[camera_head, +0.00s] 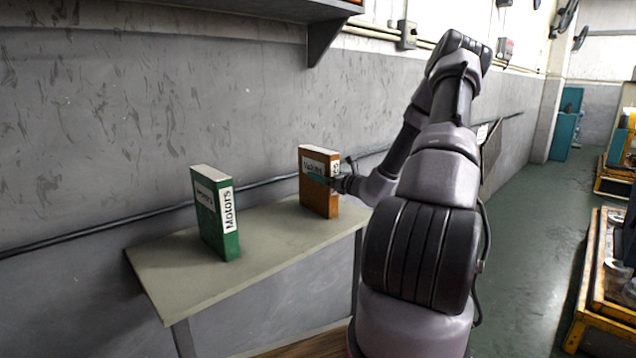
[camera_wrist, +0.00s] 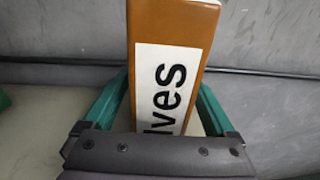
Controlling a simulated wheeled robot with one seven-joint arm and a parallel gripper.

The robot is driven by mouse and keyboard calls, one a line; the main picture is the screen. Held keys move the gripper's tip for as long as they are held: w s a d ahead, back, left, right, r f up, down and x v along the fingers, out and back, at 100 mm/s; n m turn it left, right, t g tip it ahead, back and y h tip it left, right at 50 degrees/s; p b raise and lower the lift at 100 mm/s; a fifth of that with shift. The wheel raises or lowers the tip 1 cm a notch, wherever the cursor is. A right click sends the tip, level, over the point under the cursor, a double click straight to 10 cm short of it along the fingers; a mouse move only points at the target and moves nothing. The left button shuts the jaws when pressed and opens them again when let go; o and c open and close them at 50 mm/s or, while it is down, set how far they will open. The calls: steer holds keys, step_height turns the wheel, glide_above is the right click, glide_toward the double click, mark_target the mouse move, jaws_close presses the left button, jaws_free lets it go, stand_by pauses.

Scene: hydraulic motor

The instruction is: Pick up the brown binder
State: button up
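The brown binder (camera_head: 319,188) stands upright near the far end of the narrow table, with a white label on its spine. In the wrist view its spine (camera_wrist: 205,20) faces me, with the label letters "lves" showing. In the wrist view, my gripper (camera_wrist: 166,85) has one green finger on each side of the binder. A sliver of light surface shows between the right finger and the binder. Whether the left fingertip touches cannot be told.
A green binder (camera_head: 217,212) labelled "Motors" stands upright on the table (camera_head: 180,280), left of the brown one. The grey wall (camera_head: 120,130) runs close behind. A shelf (camera_head: 260,8) hangs above. Bare tabletop lies between the binders.

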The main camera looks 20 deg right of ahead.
jaws_close()
